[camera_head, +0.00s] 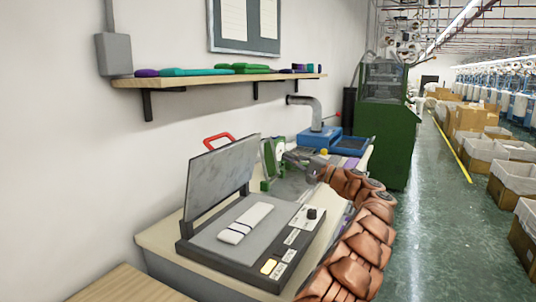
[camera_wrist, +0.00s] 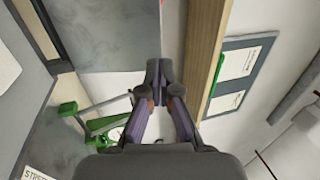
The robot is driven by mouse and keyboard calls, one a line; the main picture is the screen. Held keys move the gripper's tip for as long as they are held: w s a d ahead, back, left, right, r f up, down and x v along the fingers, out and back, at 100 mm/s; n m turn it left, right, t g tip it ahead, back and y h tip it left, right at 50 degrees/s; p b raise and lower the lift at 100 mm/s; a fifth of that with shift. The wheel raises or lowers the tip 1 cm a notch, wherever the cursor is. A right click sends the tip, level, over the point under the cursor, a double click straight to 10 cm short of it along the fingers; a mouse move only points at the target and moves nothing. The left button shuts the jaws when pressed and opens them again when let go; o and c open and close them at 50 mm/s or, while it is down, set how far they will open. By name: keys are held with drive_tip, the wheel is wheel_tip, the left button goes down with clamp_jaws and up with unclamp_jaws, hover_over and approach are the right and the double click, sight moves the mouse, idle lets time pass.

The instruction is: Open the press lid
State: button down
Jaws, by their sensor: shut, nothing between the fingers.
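The press (camera_head: 300,228) sits on the bench, with a dark base, a grey plate and a control panel with a knob. Its grey lid (camera_head: 220,180) stands raised, leaning slightly back past upright, with a red handle (camera_head: 217,138) at its top edge. A white folded piece (camera_head: 245,222) lies on the plate. The lid appears to be the grey panel (camera_wrist: 100,32) at upper left in the wrist view. My gripper (camera_head: 287,157) is behind and right of the lid, apart from it in the picture. In the wrist view its fingers (camera_wrist: 159,72) are together and empty.
A green device (camera_head: 268,160) stands on the bench close to my gripper. A blue machine (camera_head: 318,138) with a grey pipe is behind it. A wall shelf (camera_head: 215,82) with folded knits hangs above. The aisle floor (camera_head: 430,220) at right is clear.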

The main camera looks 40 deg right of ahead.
sight(248, 140)
drive_tip(key=p+x, duration=0.2)
drive_tip(key=x, duration=1.1)
drive_tip(key=shift+w+a, duration=0.2)
drive_tip(key=shift+w, duration=0.1)
